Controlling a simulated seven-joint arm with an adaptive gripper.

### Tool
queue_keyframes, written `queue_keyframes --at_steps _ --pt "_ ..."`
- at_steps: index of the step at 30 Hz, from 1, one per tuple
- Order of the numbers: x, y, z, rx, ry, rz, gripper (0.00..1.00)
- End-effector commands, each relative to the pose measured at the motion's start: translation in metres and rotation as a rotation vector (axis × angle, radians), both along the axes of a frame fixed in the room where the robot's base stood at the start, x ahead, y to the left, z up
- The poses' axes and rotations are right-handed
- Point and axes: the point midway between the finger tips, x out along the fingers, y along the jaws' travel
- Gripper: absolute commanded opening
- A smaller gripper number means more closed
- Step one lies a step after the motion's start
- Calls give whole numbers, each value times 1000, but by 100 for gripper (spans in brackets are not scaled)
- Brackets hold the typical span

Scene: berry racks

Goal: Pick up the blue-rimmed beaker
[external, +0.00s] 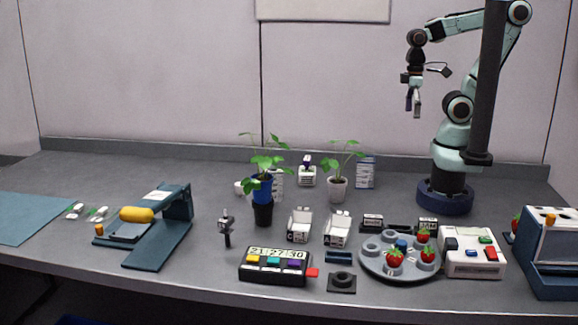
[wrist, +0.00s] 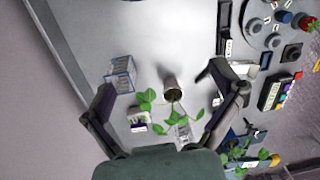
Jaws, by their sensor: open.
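I cannot clearly make out a blue-rimmed beaker. The nearest match in the external view is a blue cup-like vessel (external: 262,190) with a leafy plant, above a dark pot, at mid-table. My gripper (external: 413,104) is open and empty, raised high above the table at the right. In the wrist view, my gripper's fingers (wrist: 165,85) are spread wide, with a potted plant far below between them.
A pale plant pot (external: 337,189) and a printed box (external: 366,173) stand at the back. A round tray (external: 372,263) with strawberries is at front right. A timer box (external: 275,265), a blue stand (external: 160,248) and a clamp-like tool (external: 226,230) are nearer the front. The left back is clear.

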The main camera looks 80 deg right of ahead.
Motion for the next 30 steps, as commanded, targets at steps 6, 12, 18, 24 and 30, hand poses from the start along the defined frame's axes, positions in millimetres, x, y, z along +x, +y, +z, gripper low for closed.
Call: queue_keyframes --at_steps 6,12,18,24,30 --pt "0 0 0 0 0 0 91" --pt "5 -1 0 -2 -31 103 91" --pt "46 -37 8 -140 -172 247 91" --pt "86 -75 -11 -337 -68 437 91" --pt "117 -94 -47 -547 164 697 91"
